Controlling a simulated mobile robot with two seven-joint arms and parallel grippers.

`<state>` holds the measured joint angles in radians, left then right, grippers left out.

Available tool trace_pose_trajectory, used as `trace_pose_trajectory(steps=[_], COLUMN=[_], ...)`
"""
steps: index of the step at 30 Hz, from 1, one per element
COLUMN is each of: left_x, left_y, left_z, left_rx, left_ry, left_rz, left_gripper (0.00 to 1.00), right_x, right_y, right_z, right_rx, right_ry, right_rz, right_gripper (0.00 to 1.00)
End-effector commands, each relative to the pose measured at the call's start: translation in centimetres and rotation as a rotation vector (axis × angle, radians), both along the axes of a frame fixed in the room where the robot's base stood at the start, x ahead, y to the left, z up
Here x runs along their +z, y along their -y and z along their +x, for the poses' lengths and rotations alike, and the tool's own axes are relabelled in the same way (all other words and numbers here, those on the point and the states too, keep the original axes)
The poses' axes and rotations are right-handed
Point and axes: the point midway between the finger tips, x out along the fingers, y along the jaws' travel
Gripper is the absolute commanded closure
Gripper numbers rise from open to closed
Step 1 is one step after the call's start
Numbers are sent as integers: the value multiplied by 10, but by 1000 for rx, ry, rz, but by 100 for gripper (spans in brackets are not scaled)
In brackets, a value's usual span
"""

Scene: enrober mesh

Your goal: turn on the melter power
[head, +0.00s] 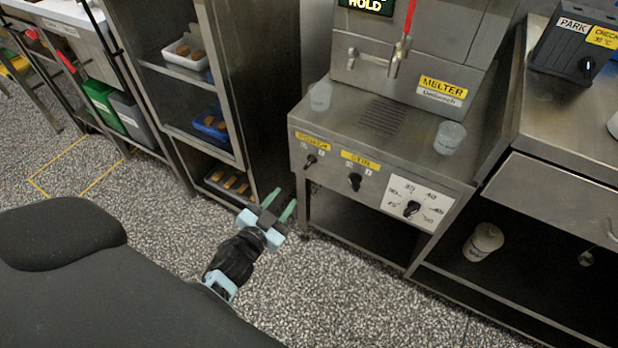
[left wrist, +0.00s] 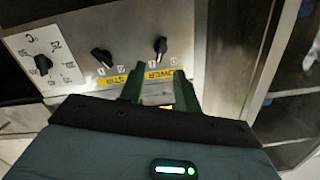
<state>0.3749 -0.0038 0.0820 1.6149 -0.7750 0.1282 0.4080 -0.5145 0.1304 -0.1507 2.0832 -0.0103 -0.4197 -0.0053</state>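The melter (head: 425,125) is a steel machine with a sloped front panel. Its POWER knob (head: 310,161), small and black, sits at the panel's left under a yellow label. In the left wrist view the picture is turned over, and the POWER knob (left wrist: 160,46) shows just beyond my fingertips. My left gripper (head: 279,205) is open and empty, with two green fingers apart, left of and below the knob in the head view. In the left wrist view its fingers (left wrist: 158,84) flank the POWER label, apart from the knob. My right gripper is not in view.
The STIR knob (head: 355,182) and a temperature dial (head: 412,208) sit to the right on the same panel. Clear cups (head: 449,137) stand on the melter's top. A shelf rack (head: 243,90) with trays stands close on the left. Speckled floor is free in front.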

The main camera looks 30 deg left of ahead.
Motion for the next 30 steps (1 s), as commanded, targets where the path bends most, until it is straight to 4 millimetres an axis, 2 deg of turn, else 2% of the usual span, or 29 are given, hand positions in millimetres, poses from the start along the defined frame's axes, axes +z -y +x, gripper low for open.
trace_pose_trajectory(steps=[1,4,9,17,30], left_x=[-5,1,6,8,7], left_y=[0,0,1,1,2], left_z=[14,31,41,51,109], left_rx=[-5,-17,-24,-25,-24], left_ry=[26,64,86,88,86], left_rz=[6,19,27,27,27], left_gripper=[67,67,67,67,67], right_x=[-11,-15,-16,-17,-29], right_y=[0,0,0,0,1], right_z=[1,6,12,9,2], right_rx=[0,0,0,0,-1], right_ry=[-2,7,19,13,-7], right_rz=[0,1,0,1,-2], right_gripper=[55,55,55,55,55])
